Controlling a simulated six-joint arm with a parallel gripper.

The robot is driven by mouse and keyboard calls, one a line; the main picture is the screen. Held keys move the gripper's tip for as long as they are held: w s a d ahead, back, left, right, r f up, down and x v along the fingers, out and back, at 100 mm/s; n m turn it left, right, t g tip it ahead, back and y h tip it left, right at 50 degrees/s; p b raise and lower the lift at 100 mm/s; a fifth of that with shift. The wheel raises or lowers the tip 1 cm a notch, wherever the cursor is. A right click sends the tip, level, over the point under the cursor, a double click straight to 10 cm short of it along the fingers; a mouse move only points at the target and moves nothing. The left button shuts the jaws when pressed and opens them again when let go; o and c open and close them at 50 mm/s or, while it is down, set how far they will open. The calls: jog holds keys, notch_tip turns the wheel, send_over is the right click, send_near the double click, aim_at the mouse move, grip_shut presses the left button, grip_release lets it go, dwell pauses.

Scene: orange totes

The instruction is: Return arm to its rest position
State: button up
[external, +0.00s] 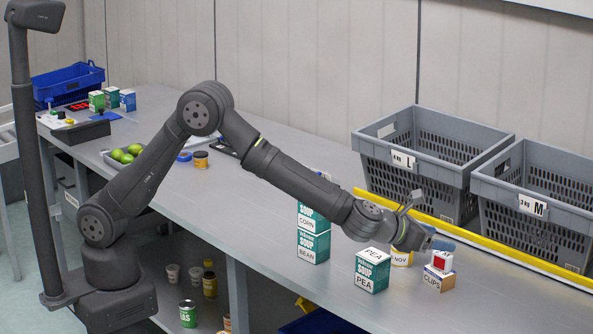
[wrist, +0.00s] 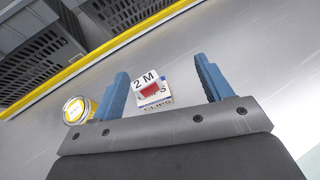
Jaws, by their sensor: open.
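My arm reaches across the grey bench in the external view. My gripper (external: 432,238) is at the far right, close above a clips box (external: 437,281) with a small red-and-white box (external: 442,261) on top. In the wrist view my gripper (wrist: 163,70) is open, its blue fingers wide apart. The small box (wrist: 147,84) and clips box (wrist: 156,102) show between the fingers with clear space on both sides. The gripper holds nothing. Part of the fingers is hidden by my wrist in the external view.
A pea box (external: 371,272) and stacked soup boxes (external: 313,243) stand left of the gripper. Grey totes L (external: 404,160) and M (external: 532,206) stand behind a yellow rail (external: 520,257).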

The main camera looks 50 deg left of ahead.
jog(key=s+d+r, duration=0.1)
jog(key=s+r, duration=0.2)
jog(key=s, duration=0.2)
jog(key=w+a+f+n+y, duration=0.5)
jog(key=w+f+n+y, duration=0.1)
jog(key=w+n+y, duration=0.3)
jog(key=shift+w+y, duration=0.2)
jog(key=shift+y, duration=0.5)
dwell(0.3)
